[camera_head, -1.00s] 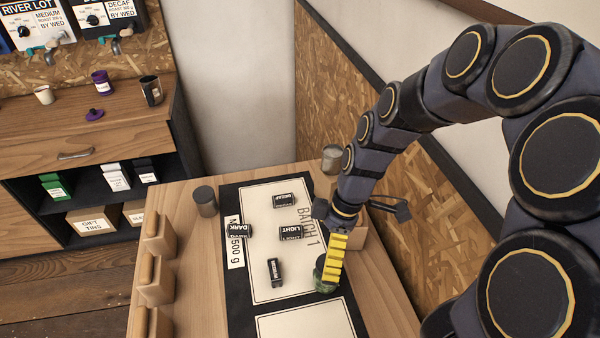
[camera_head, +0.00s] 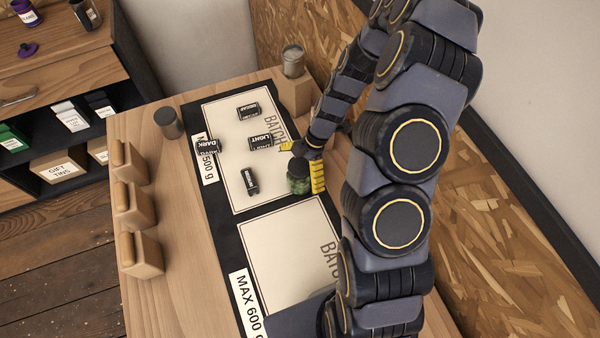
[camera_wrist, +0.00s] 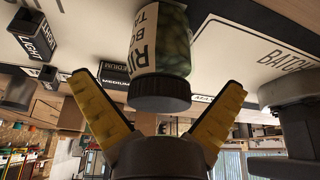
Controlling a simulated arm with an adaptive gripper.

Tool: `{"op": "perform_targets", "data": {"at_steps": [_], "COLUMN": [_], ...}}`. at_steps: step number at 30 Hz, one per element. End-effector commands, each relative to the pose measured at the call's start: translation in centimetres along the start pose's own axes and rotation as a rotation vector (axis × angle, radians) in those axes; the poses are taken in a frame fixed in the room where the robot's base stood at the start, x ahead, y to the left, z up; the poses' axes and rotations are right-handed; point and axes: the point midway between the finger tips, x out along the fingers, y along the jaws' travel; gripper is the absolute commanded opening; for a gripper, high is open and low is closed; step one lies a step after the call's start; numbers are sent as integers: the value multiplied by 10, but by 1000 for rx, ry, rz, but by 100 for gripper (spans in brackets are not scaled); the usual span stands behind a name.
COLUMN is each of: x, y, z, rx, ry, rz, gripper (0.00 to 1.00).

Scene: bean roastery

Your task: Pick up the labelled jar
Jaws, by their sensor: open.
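The labelled jar (camera_head: 299,178) is a small glass jar with green contents and a dark lid, on the mat beside my gripper. In the wrist view the jar (camera_wrist: 160,50) appears upside down, with a cream label and its black lid toward my gripper. My gripper (camera_wrist: 160,95) is open, one yellow finger on each side of the lid, with gaps visible on both sides. In the head view my gripper (camera_head: 302,163) is at the jar; one yellow finger shows right of it. The far side of the jar is hidden.
Small black blocks marked LIGHT (camera_head: 262,143), DARK (camera_head: 208,146) and DECAF (camera_head: 248,111), and another (camera_head: 250,181), sit left of the jar on the mat (camera_head: 225,220). Wooden blocks (camera_head: 138,254) line the left table edge. A metal canister (camera_head: 293,61) stands behind on a wooden block.

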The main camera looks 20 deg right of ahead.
Motion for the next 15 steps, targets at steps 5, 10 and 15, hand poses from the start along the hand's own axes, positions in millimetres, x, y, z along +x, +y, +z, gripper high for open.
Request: {"op": "perform_targets", "data": {"at_steps": [5,10,15], "x": [10,10,10], "y": [0,0,0], "z": [0,0,0], "rx": [1,0,0], "ry": [0,-1,-1], "rz": [-1,0,0], "gripper": [100,100,32]}}
